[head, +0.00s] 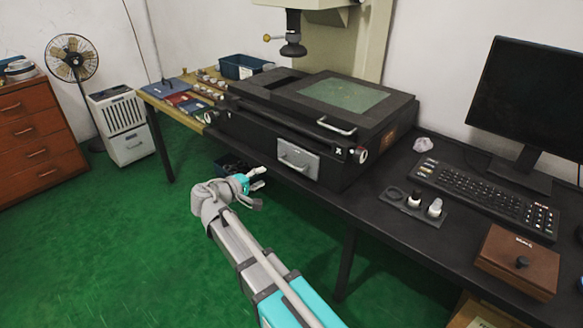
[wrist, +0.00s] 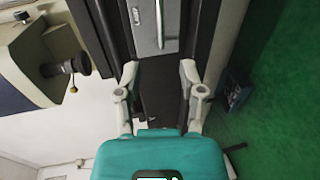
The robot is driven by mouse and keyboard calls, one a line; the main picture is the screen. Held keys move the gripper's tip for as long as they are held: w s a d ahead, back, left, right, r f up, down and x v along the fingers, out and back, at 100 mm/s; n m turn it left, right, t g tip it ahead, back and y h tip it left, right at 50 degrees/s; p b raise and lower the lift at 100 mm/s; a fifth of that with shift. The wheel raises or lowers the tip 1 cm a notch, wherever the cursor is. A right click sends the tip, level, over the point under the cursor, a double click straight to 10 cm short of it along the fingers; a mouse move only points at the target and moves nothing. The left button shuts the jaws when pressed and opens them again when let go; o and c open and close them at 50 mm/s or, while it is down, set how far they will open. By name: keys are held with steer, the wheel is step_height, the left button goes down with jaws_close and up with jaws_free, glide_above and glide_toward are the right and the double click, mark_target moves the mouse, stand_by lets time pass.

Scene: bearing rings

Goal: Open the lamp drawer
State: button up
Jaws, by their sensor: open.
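The lamp drawer (head: 309,164) has a silver-grey front set in the dark body of the measuring machine. It looks shut. Its bar handle (head: 293,165) runs across the front. In the wrist view the drawer front (wrist: 145,30) is at the top, with its handle (wrist: 160,24) upright in the picture. My gripper (head: 259,178) is open and empty, to the left of and a little below the drawer in the head view. In the wrist view my gripper (wrist: 159,72) has its fingers spread, apart from the handle.
Another handle (head: 337,126) sits on the machine above the drawer. A dark table (head: 395,217) carries the machine, a keyboard (head: 487,195) and a brown box (head: 517,258). A dark bin (head: 229,166) stands under the table. The green floor (head: 110,235) at left is clear.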

mark_target(290, 164)
steer(key=b+x, duration=0.3)
steer(key=x, duration=1)
steer(key=shift+w+d, duration=0.2)
steer(key=shift+w, duration=0.15)
jaws_close()
